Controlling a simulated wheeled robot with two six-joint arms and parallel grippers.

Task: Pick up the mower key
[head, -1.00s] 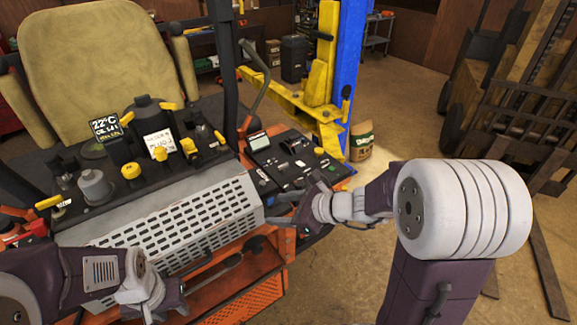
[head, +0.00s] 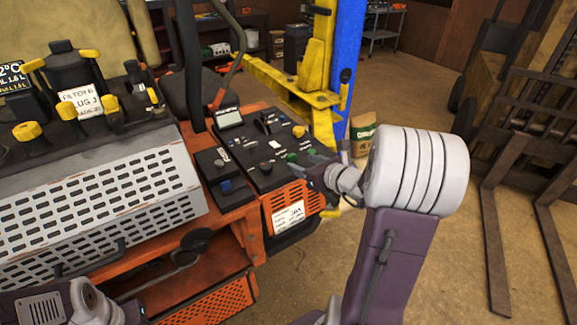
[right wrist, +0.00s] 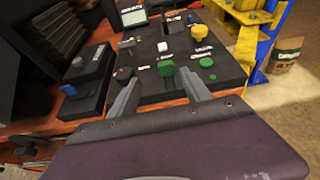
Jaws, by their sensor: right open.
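The mower's black control panel (head: 262,145) carries a small display, switches and knobs. I cannot single out the mower key with certainty; a small grey upright piece (right wrist: 130,44) stands on the panel left of a white knob in the right wrist view. My right gripper (head: 303,170) is at the panel's right side in the head view. In the right wrist view its two fingers (right wrist: 158,78) are spread apart over the panel, with nothing held between them. Green knobs (right wrist: 206,62) sit just beyond the fingers. My left gripper (head: 132,312) is low at the bottom left, its jaws unclear.
A smaller black box with a blue button (right wrist: 85,82) sits left of the panel. A perforated grey cover (head: 100,205) fills the left. A yellow and blue lift post (head: 335,70) stands behind, with a paper bag (head: 363,140) beside it. Forklift forks (head: 497,225) lie right.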

